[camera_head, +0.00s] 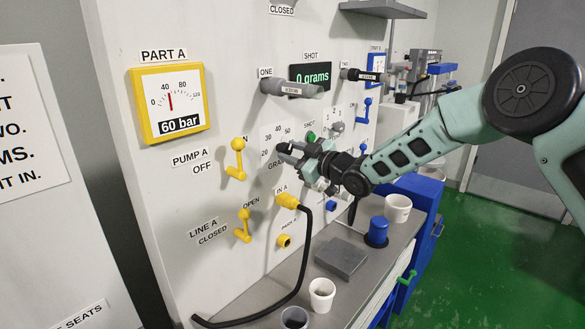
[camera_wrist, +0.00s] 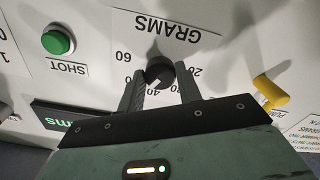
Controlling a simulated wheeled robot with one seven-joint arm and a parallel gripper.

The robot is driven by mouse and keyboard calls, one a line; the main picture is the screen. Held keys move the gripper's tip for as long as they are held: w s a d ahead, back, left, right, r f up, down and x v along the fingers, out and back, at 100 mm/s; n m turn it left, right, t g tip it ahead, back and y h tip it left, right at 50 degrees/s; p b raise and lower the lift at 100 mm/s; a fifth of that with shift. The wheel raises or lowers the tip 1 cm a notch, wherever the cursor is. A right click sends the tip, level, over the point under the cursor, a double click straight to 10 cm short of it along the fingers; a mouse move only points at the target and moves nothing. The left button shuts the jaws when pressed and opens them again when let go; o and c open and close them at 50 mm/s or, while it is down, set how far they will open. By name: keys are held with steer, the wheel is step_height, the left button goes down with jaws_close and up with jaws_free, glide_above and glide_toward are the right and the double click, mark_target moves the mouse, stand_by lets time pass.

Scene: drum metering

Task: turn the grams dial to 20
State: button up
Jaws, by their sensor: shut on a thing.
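The grams dial (camera_wrist: 158,72) is a dark round knob on the white panel. In the wrist view, which is upside down, it sits between my two fingers, under the word GRAMS. Numbers 20, 40 and 60 show around it, partly covered by the fingers. A pale mark shows on the knob's lower edge, on the side of the 40; its exact reading is unclear. My gripper (camera_wrist: 162,86) is shut on the dial.
The shot display (camera_head: 312,76) reads 0 grams. A green SHOT button (camera_wrist: 57,41) is beside the dial. Yellow levers (camera_head: 237,160) and a black hose (camera_head: 303,250) are left of and below my gripper. Cups (camera_head: 322,294) and a grey block (camera_head: 341,257) stand on the shelf below.

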steer(key=n+b, duration=0.4)
steer(key=b, duration=0.2)
steer(key=n+b, duration=0.4)
steer(key=b, duration=0.2)
steer(key=n+b, duration=0.4)
steer(key=b, duration=0.2)
steer(key=shift+f+b, duration=0.3)
steer(key=shift+b, duration=0.05)
steer(key=n+b, duration=0.8)
steer(key=n, duration=0.1)
steer(key=n+b, duration=0.2)
steer(key=shift+r+n+b, duration=0.2)
steer(key=shift+n+b, duration=0.15)
steer(key=shift+n, duration=0.05)
steer(key=o, duration=1)
steer(key=shift+r, duration=0.15)
steer(key=shift+d, duration=0.1)
